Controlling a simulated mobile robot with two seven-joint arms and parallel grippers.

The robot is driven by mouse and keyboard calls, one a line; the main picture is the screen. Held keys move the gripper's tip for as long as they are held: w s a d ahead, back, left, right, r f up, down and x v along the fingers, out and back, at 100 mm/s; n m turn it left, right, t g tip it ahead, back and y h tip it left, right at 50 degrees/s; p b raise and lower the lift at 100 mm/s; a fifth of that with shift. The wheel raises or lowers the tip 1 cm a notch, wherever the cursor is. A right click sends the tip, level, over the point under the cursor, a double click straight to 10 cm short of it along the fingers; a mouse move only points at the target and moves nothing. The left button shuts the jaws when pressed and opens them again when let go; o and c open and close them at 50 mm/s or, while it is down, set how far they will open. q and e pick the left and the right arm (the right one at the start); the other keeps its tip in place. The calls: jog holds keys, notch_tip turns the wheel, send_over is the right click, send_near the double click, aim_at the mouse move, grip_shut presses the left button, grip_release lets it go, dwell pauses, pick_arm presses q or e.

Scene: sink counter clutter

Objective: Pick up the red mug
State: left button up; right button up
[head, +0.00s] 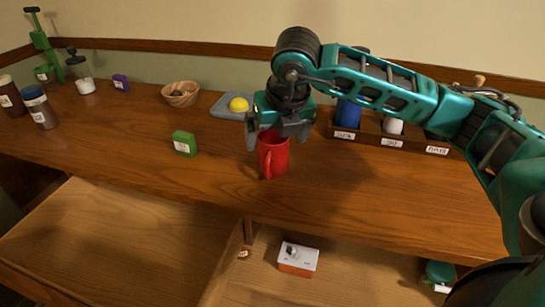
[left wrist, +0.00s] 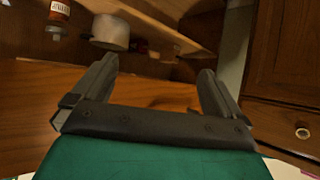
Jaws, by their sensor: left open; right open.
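The red mug (head: 273,157) stands upright on the wooden counter near its front edge, with its handle toward the front left. My right gripper (head: 278,141) is directly above the mug, pointing down and open. Its fingers are at the level of the rim, one at the left and one at the right; I cannot tell whether they touch the mug. The gripper hides part of the rim. My left gripper (left wrist: 153,88) shows only in the left wrist view, open and empty, with wooden surfaces and shelves beyond it.
A green box (head: 184,143) stands left of the mug. Behind are a grey sponge-like tray with a yellow object (head: 239,104), a wicker bowl (head: 180,94) and a labelled wooden rack (head: 365,138) at the right. An orange-white box (head: 298,259) sits lower down. The counter's front left is clear.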

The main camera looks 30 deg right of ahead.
aim_at(272, 158)
jog(key=x, duration=0.5)
jog(key=shift+r, duration=0.1)
jog(key=shift+d, duration=0.1)
jog(key=c, duration=1.2)
